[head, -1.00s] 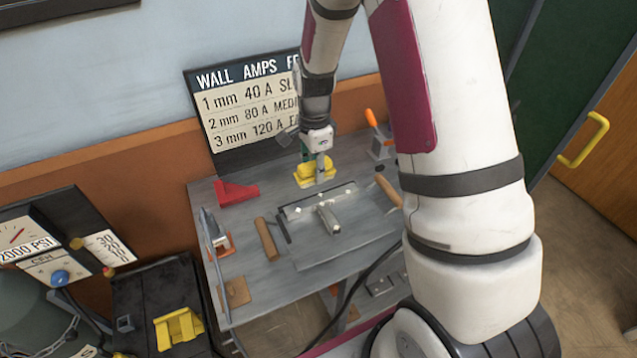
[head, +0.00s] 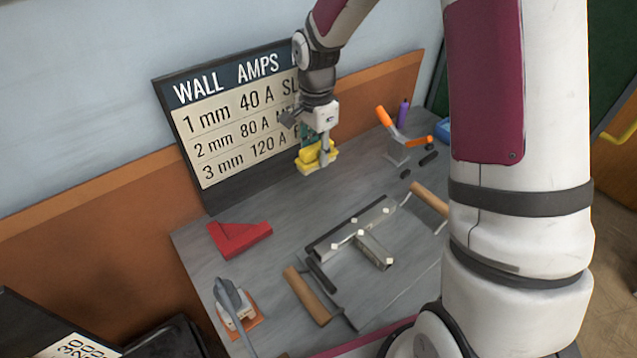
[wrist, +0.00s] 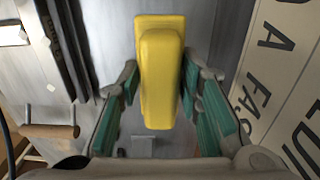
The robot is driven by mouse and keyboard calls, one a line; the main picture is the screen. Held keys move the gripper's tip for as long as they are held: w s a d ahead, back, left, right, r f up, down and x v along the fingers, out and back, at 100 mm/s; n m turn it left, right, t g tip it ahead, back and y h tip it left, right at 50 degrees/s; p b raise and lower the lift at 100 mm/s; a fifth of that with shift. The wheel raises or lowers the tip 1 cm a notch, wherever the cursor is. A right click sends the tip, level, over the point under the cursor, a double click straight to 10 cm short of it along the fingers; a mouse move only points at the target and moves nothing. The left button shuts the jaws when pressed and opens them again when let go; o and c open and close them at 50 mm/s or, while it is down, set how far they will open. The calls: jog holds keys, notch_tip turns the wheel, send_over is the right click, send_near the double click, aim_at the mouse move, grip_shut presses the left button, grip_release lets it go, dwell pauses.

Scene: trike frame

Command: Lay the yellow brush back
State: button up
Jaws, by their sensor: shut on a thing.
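The yellow brush (head: 314,163) is in my gripper (head: 320,145), in front of the lower edge of the amps sign at the back of the bench. In the wrist view the yellow brush (wrist: 160,75) sits between the two teal finger pads of my gripper (wrist: 160,95), which is shut on it. It looks like a smooth yellow block. It appears to be above the bench top; the exact height is hard to tell. Its bristles cannot be made out.
The grey bench (head: 270,285) carries a clamped metal frame (head: 360,238) with wooden handles. A red angle piece (head: 240,238) lies at left. An orange-handled tool in a stand (head: 396,150) is at right. The sign (head: 235,120) stands behind. Bench between red piece and frame is clear.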

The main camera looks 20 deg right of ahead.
notch_tip(320, 180, down, 9)
jog(key=shift+b, duration=0.3)
jog(key=shift+f, duration=0.1)
jog(key=shift+f, duration=0.1)
jog(key=o, duration=1.2)
jog(key=shift+c, duration=0.2)
jog(key=shift+o, duration=0.2)
